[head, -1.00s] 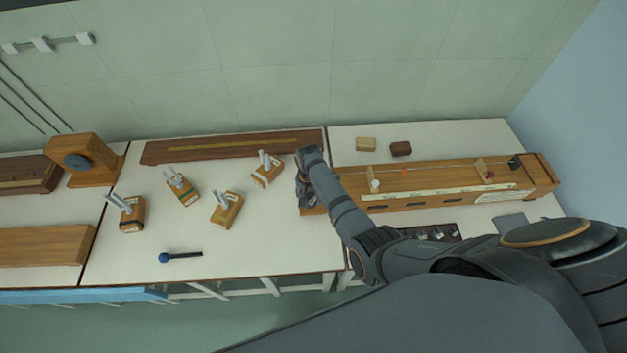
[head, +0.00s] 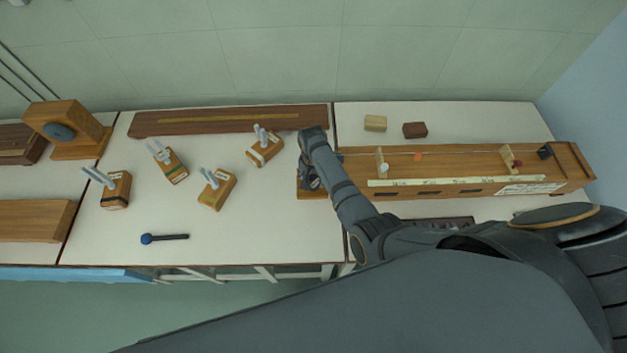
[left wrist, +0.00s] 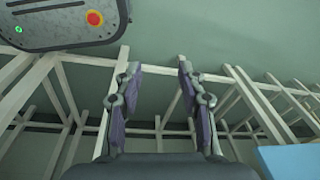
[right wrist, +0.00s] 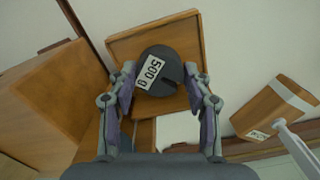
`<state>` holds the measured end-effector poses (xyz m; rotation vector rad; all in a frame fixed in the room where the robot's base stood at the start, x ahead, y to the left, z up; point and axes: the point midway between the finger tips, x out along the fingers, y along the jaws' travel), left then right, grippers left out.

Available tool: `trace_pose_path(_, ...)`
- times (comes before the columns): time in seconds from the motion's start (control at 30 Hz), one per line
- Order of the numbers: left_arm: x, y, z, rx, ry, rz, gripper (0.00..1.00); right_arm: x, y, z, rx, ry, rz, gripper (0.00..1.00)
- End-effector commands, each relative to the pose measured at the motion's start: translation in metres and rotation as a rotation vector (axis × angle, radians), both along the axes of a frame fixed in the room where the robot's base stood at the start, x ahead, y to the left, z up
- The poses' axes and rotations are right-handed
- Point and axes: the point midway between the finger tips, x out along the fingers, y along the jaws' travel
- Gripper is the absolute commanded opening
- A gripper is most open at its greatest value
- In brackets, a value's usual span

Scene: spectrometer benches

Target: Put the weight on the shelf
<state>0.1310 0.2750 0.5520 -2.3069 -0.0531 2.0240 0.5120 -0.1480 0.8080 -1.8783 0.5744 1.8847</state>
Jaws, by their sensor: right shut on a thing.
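The weight (right wrist: 159,68) is a dark slotted disc labelled "500 g". In the right wrist view it lies between the fingers of my right gripper (right wrist: 160,82), which is shut on it. The shelf (right wrist: 186,36) is a square wooden board behind the weight in that view. I cannot tell whether the weight touches it. In the head view the shelf (head: 314,194) shows at the left end of the long wooden box, with my right gripper (head: 311,180) over it, and the weight is hard to make out. My left gripper (left wrist: 159,78) is open and empty in the left wrist view.
The long wooden box (head: 460,160) with a string and scale lies along the right bench. Several wooden blocks with metal prongs, such as one by the shelf (head: 264,152), stand on the middle bench. A blue-headed mallet (head: 164,238) lies in front. White frame bars (left wrist: 240,92) surround the left gripper.

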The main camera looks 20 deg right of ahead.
Motion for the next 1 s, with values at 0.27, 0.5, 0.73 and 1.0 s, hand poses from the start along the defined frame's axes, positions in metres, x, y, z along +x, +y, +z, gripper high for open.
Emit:
trace_pose_path(0.27,-0.033,0.0,-0.003,0.0,0.049,0.002,0.4,0.0,0.0,-0.003,0.001,0.001,0.001,0.52)
trace_pose_path(0.5,-0.032,0.002,-0.003,0.002,0.048,0.001,0.4,0.0,0.0,-0.002,0.001,0.001,0.0,0.72)
trace_pose_path(0.73,-0.017,0.002,0.0,0.002,0.024,0.0,0.4,0.0,0.0,0.0,0.001,0.001,0.0,0.72)
trace_pose_path(1.0,-0.018,0.002,0.052,0.003,0.027,0.0,0.4,0.0,0.0,0.051,0.001,0.001,0.001,0.72)
